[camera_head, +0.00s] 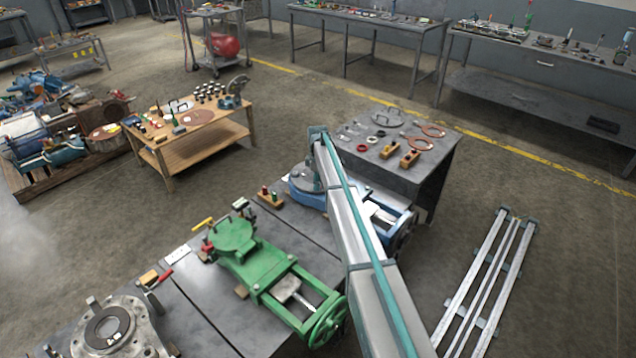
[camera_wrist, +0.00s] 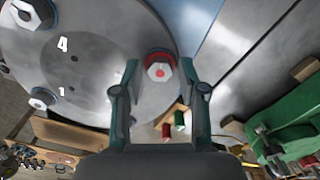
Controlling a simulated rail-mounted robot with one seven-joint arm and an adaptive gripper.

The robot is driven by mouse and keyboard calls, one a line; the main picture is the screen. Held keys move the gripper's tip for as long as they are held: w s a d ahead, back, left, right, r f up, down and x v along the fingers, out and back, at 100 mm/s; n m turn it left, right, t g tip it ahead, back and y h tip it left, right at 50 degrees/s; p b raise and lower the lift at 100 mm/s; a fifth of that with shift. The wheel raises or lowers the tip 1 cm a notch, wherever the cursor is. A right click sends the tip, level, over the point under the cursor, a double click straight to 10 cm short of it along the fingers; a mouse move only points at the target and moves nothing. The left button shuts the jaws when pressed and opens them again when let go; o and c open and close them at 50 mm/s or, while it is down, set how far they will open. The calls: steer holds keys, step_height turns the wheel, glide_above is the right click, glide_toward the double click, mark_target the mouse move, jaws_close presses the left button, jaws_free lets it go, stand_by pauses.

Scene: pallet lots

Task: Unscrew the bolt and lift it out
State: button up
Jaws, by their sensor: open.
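In the wrist view, a hex-headed bolt (camera_wrist: 159,71) with a red mark on top and a red ring around it sits in a round grey flange plate (camera_wrist: 100,60). My gripper (camera_wrist: 160,68) is open, with one finger on each side of this bolt. Whether the fingertips touch the head cannot be told. Two other bolts, one at the upper left (camera_wrist: 36,12) and one at the left (camera_wrist: 42,99), have blue rings. The numbers 4 and 1 are marked on the plate. In the head view, my arm hides my fingers and the bolt, over a blue machine (camera_head: 304,182).
A green vise-like machine (camera_head: 248,262) stands left of my arm on the grey bench. A small wooden block with red and green pieces (camera_head: 269,197) sits close to the blue machine. A grey table (camera_head: 437,172) with rings and small parts stands beyond it.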

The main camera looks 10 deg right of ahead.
steer(key=m, duration=1.9)
steer(key=shift+m, duration=0.4)
jaws_close()
